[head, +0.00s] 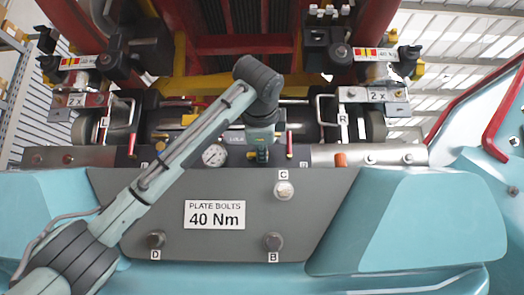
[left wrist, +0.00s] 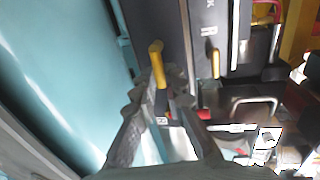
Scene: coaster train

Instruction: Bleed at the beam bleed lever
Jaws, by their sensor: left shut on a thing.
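My left arm reaches up across the head view, and its gripper (head: 260,155) points down at the beam, just right of the round pressure gauge (head: 214,155). In the left wrist view the gripper's two fingers (left wrist: 165,90) are shut on a yellow lever (left wrist: 156,52), which shows between and beyond the fingertips. I take this as the beam bleed lever; its label is not readable. In the head view the gripper largely hides the lever. My right gripper is not in view.
A second yellow handle (left wrist: 214,62) stands nearby on the dark panel. A red lever (head: 289,145) and an orange knob (head: 340,160) lie right of the gripper. Below is the grey plate with a "PLATE BOLTS 40 Nm" sign (head: 214,214) and bolts marked B, C and D.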

